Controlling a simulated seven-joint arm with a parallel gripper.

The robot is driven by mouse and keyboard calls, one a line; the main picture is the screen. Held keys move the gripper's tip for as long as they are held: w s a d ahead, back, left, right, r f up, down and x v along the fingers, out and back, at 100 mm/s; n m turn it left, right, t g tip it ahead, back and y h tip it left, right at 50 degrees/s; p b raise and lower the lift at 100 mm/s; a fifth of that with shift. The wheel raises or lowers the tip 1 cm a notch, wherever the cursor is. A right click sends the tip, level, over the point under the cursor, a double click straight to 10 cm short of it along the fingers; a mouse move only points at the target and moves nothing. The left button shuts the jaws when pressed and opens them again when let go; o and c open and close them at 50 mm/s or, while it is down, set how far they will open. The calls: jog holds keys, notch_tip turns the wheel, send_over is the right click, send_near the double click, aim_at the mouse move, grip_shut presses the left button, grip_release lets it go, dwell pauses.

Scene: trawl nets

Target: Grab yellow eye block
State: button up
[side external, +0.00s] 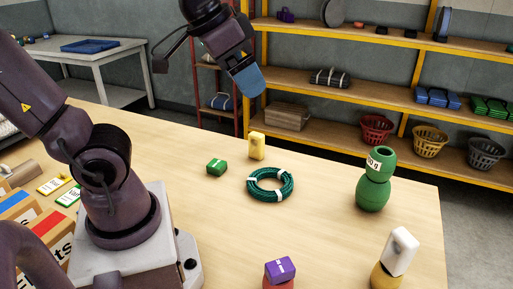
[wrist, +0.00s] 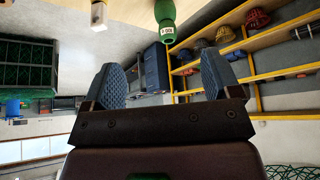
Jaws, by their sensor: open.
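The yellow eye block (side external: 257,146) stands upright on the wooden table in the side view, behind the coil of green rope (side external: 270,185) and right of a small green block (side external: 216,167). My gripper (side external: 248,82) is in the air above and slightly left of the yellow block, well clear of it, with blue fingertips. In the wrist view, my gripper (wrist: 162,82) has its two blue pads wide apart with nothing between them. I cannot make out the yellow eye block in the wrist view.
A green bottle-shaped float (side external: 373,182) stands at right. A white block (side external: 401,250) on a yellow base and a purple block (side external: 280,269) on a red base are in front. Labelled bins (side external: 38,225) sit at left. Shelves (side external: 345,85) stand behind the table. The table around the yellow block is mostly clear.

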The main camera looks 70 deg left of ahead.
jog(key=w+a+f+m+g+y, duration=0.1)
jog(key=w+a+f+m+y, duration=0.15)
jog(key=a+f, duration=0.7)
jog(key=w+a+f+m+y, duration=0.15)
jog(key=a+f+y, duration=0.25)
jog(key=a+f, duration=0.55)
jog(key=s+a+r+m+y, duration=0.2)
jog(key=a+r+y, duration=0.1)
jog(key=a, duration=0.5)
jog(key=s+a+r+m+t+y, duration=0.1)
jog(key=a+r+m+t+y, duration=0.3)
jog(key=r+m, duration=0.6)
jog(key=w+d+r+m+t+h, duration=0.3)
jog(key=w+d+r+m+t, duration=0.35)
jog(key=m, duration=0.55)
jog(key=g, duration=0.1)
send_near(259, 133)
jog(key=shift+y, duration=0.25)
jog(key=x, duration=0.4)
jog(key=shift+w+f, duration=0.3)
jog(key=shift+w, duration=0.15)
jog(key=shift+s+a+x, duration=0.15)
jog(key=shift+x, duration=1.35)
jog(key=shift+s+a+x, duration=0.1)
jog(key=shift+a+x, duration=0.1)
jog(key=shift+x, duration=1.35)
